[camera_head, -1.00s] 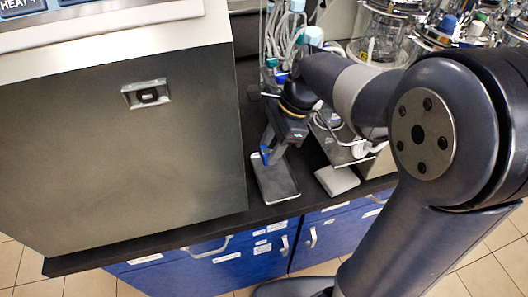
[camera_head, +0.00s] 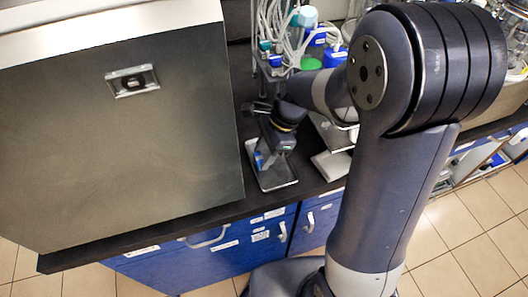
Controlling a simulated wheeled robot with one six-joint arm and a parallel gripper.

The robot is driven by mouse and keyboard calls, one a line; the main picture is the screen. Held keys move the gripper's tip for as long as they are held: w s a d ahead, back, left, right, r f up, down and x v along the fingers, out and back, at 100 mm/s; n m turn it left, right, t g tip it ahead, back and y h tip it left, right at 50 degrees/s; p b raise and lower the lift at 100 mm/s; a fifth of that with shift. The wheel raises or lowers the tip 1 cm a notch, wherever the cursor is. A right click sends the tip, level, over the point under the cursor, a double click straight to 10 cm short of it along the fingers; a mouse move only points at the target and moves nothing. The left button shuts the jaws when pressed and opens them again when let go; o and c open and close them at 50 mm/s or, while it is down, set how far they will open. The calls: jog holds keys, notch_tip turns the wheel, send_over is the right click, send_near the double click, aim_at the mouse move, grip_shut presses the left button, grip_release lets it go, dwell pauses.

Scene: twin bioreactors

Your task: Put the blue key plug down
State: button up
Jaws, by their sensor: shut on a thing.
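The blue key plug (camera_head: 259,159) is a small blue piece held between the fingers of my gripper (camera_head: 262,160). My gripper points down and is shut on the plug, low over the left part of a small grey metal tray (camera_head: 277,180) on the black bench. I cannot tell whether the plug touches the tray's floor. The gripper body and wrist hide the back part of the tray.
A large grey metal cabinet (camera_head: 120,130) stands close on the left. A white pad (camera_head: 334,163) lies just right of the tray. Bottles with blue and green caps (camera_head: 314,62) and pale tubes stand behind. The bench's black front edge (camera_head: 190,222) runs close before the tray.

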jog(key=shift+f, duration=0.3)
jog(key=o, duration=1.2)
jog(key=p+v, duration=0.1)
jog(key=v, duration=1.1)
jog(key=shift+r, duration=0.35)
jog(key=shift+f, duration=0.1)
